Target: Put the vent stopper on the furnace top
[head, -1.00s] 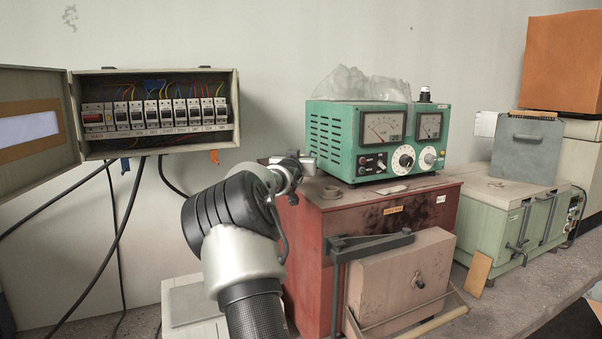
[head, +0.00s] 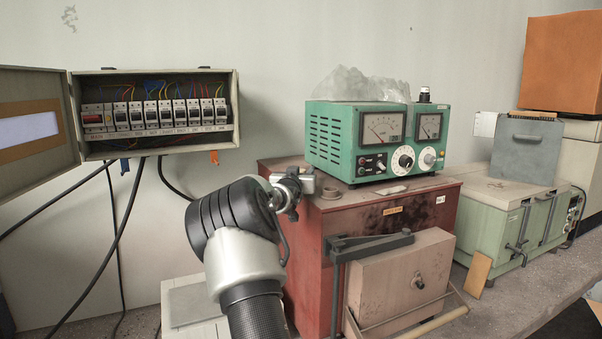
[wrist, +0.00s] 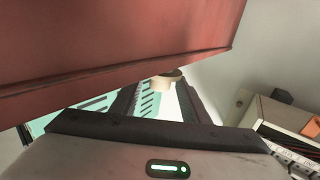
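My gripper (head: 308,183) is just left of this piece, low over the furnace's left edge.
A green metered instrument (head: 340,135) stands on the furnace top behind, with a clear crumpled cover and a small dark-capped cylinder (head: 425,95) on it. A pale flat item (head: 392,189) lies before it. An open breaker box (head: 155,85) hangs on the left wall.

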